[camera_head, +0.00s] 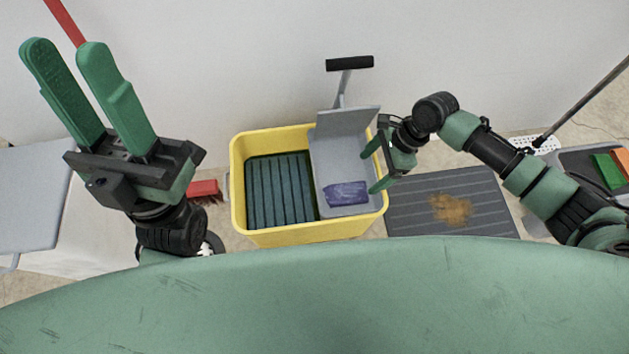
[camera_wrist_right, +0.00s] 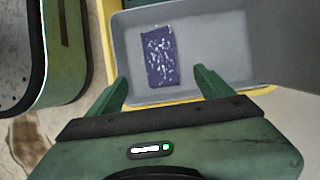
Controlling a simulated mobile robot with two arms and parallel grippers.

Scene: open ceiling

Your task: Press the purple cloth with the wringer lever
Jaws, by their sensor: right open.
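The purple cloth (camera_head: 346,193) lies flat in the grey wringer basket (camera_head: 320,163), on the right side of the yellow bucket (camera_head: 300,233). The wringer lever (camera_head: 341,92) stands up at the back with a black grip (camera_head: 349,63), and its grey press plate (camera_head: 347,121) is tilted up. My right gripper (camera_head: 369,172) is open and empty at the bucket's right rim, beside the basket. In the right wrist view the cloth (camera_wrist_right: 159,57) shows beyond the open fingers. My left gripper (camera_head: 65,48) is raised at the left, open, away from the bucket.
A red broom head (camera_head: 204,190) is left of the bucket. A grey mat (camera_head: 410,218) with a brown stain (camera_head: 450,208) lies to the right. A grey table (camera_head: 30,195) is at the far left. A mop (camera_head: 590,100) and a tray (camera_head: 580,163) are at the right. A white wall stands behind.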

